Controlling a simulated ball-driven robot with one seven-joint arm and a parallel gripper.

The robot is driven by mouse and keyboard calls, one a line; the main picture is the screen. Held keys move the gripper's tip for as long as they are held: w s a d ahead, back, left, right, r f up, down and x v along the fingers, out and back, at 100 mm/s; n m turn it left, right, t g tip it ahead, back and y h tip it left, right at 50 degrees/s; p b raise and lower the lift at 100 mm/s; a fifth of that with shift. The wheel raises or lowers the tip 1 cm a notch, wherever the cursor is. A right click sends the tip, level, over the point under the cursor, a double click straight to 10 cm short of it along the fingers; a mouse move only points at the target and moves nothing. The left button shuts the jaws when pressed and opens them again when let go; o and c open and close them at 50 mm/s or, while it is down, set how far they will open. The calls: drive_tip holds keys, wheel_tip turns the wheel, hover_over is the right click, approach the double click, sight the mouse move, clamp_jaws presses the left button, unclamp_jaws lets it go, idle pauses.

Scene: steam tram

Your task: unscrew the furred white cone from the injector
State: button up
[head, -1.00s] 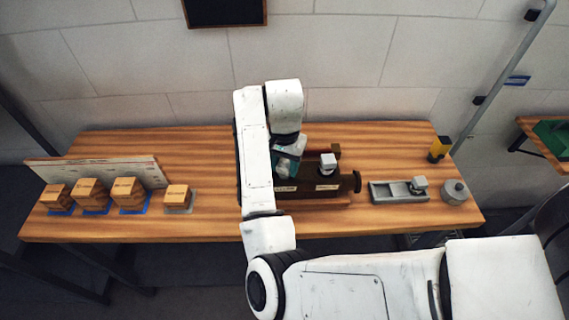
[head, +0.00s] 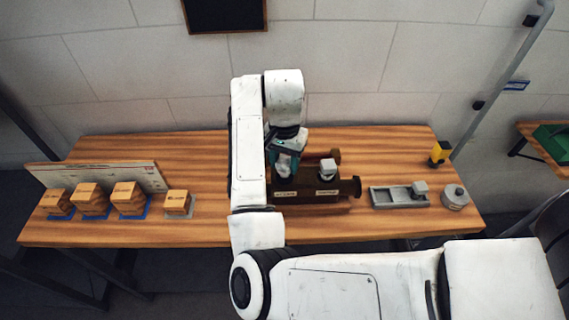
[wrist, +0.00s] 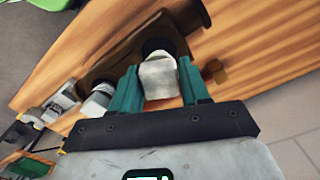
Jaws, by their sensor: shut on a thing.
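The injector (head: 312,196) is a dark brown body with small labels, lying on the wooden bench. My gripper (wrist: 158,88) reaches down over its left part, teal fingers closed on both sides of a whitish cone (wrist: 158,76). A dark round collar shows at the cone's far end in the wrist view. I cannot tell whether thread still joins them. In the head view my gripper (head: 285,168) largely hides the cone. A second pale piece (head: 327,167) stands on the injector to the right, apart from my fingers; it also shows in the wrist view (wrist: 98,98).
To the right are a grey tray (head: 385,197) with a grey block, a round grey pot (head: 455,196) and a yellow object (head: 440,152). Several wooden blocks (head: 129,196) stand at the left before an upright board (head: 98,172). Bench between blocks and injector is clear.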

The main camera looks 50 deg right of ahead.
sight(284, 160)
drive_tip(key=shift+r, duration=2.05)
